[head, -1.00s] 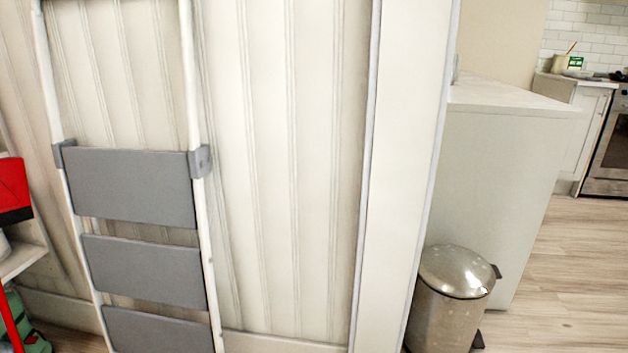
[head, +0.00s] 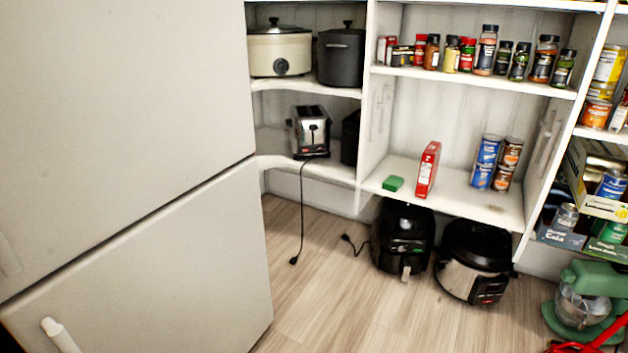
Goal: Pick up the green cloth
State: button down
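A small green block-shaped item (head: 393,184), which may be the folded green cloth, lies on the lower shelf (head: 460,192) in the head view. It sits near the shelf's front left corner, to the left of an upright red box (head: 428,169). There is a gap between the two. My gripper is not in view.
A large pale fridge (head: 130,150) fills the left side. A black air fryer (head: 403,238), a pressure cooker (head: 474,262) and a green stand mixer (head: 588,298) stand on the floor below the shelves. A toaster's cord (head: 302,220) hangs down.

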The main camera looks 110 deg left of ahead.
aim_at(394, 183)
jog(key=u, duration=3.25)
